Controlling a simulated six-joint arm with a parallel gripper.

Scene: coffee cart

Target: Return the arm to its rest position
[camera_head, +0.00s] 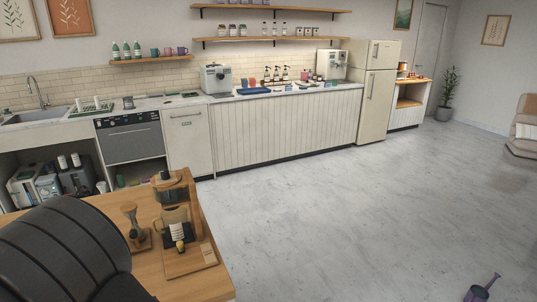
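I do not clearly see my gripper in the head view. A wooden cart top (205,288) stands at the lower left. On it are a glass jar with a dark lid (163,182), a tamper-like tool with a wooden handle (131,222), and a clear vessel (166,215) with a small dark bottle (178,235) in front of it. These stand apart from any visible gripper. A small purple and grey part (482,290) shows at the bottom right. I cannot tell what it belongs to.
A large black ribbed shape (60,255) covers the lower left and hides part of the cart. The grey floor (350,220) right of the cart is mostly clear. A long counter (285,130) and a fridge (378,100) line the back wall.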

